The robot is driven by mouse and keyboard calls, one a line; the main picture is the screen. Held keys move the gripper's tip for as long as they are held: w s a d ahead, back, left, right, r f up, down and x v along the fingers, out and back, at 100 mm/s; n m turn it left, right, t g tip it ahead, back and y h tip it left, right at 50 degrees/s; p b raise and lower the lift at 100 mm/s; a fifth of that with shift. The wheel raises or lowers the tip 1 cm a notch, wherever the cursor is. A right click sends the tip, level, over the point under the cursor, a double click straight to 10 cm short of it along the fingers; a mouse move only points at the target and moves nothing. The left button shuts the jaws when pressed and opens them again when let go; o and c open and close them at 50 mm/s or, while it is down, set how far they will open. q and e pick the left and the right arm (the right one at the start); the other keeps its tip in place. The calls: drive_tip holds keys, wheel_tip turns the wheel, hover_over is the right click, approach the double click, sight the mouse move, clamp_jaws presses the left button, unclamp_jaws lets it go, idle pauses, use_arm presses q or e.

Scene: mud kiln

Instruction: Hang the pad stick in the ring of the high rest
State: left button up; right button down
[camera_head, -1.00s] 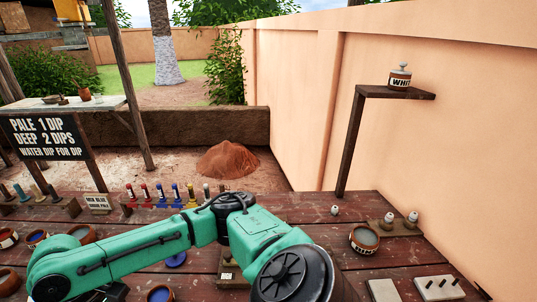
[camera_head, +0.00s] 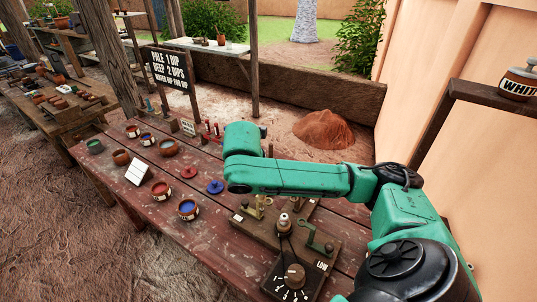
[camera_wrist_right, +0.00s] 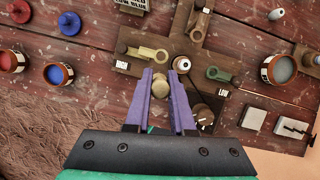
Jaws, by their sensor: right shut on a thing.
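My right gripper (camera_wrist_right: 170,78) has purple fingers shut on a tan, round-ended thing (camera_wrist_right: 178,103), probably the pad stick seen nearly end-on. It is above a dark wooden stand (camera_wrist_right: 185,20). The stand has a cream ring arm (camera_wrist_right: 150,53) on the left and a green ring arm (camera_wrist_right: 215,73) on the right, beside a LOW label. The other labels are unreadable, so I cannot tell which rest is high. The head view shows the cream arm (camera_head: 262,205) and green arm (camera_head: 312,238); my right fingers are hidden there. My left gripper is out of view.
A dial box (camera_head: 293,277) is at the stand's near end. A red pot (camera_head: 160,190), a blue pot (camera_head: 188,208) and lids lie to the left. A glaze bowl (camera_wrist_right: 279,69) and pale blocks (camera_wrist_right: 252,118) are to the right. A shelf (camera_head: 490,98) holds a WHITE jar.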

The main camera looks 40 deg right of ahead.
drive_tip(key=w+d+r+n+t+y, duration=0.1)
drive_tip(key=d+r+n+t+y, duration=0.1)
drive_tip(key=d+r+n, duration=0.35)
use_arm(q)
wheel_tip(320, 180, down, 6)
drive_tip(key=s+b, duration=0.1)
drive_tip(key=b, duration=0.5)
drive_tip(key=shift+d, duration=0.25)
use_arm(e)
drive_tip(key=f+n, duration=0.1)
drive_tip(key=a+f+n, duration=0.1)
drive_tip(key=f, duration=0.1)
drive_tip(key=f+n, duration=0.2)
drive_tip(key=shift+w+a+y, duration=0.3)
drive_tip(key=shift+a+y, duration=0.1)
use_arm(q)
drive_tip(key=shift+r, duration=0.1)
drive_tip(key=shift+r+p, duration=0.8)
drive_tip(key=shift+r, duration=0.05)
use_arm(e)
drive_tip(key=shift+w+r, duration=0.1)
drive_tip(key=shift+w, duration=0.05)
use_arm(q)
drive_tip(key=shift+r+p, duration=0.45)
